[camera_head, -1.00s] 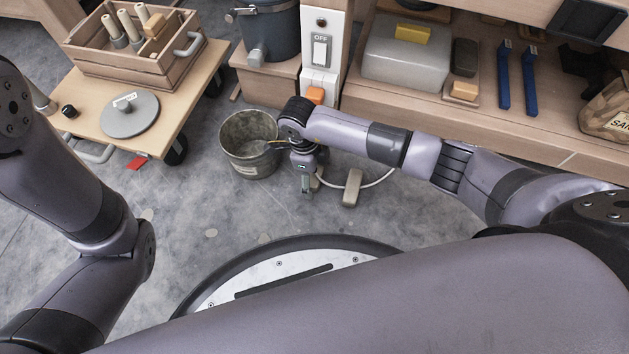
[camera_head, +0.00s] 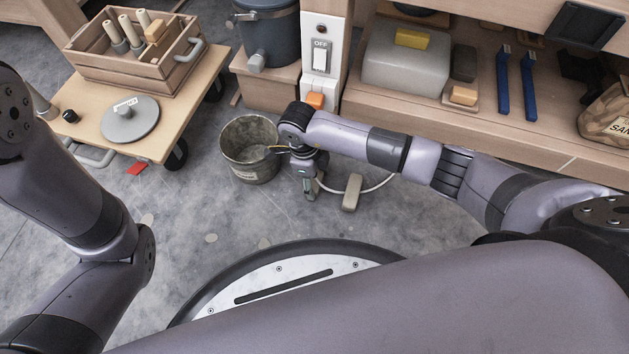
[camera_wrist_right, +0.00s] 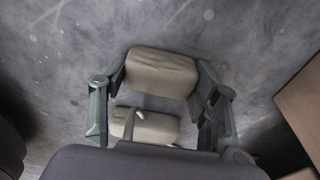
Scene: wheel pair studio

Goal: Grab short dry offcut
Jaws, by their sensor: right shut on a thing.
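My right gripper (camera_head: 309,191) points down near the floor, just right of the bucket. In the right wrist view, its fingers (camera_wrist_right: 160,85) are shut on a short, beige, rough-edged block, the short dry offcut (camera_wrist_right: 160,72), which spans the gap between the fingertips. A second beige piece (camera_wrist_right: 146,126) with a pale stub shows lower, behind the gripper's links. In the head view, the held piece is hard to make out. My left arm comes in at the left, but its gripper is out of view.
A grey bucket (camera_head: 249,148) stands left of my right gripper. A beige block (camera_head: 352,192) lies on the floor to its right, beside a white cable. A low trolley (camera_head: 190,95) carries a wooden tool crate (camera_head: 120,72) and a grey disc (camera_head: 130,122). Shelving edges the right.

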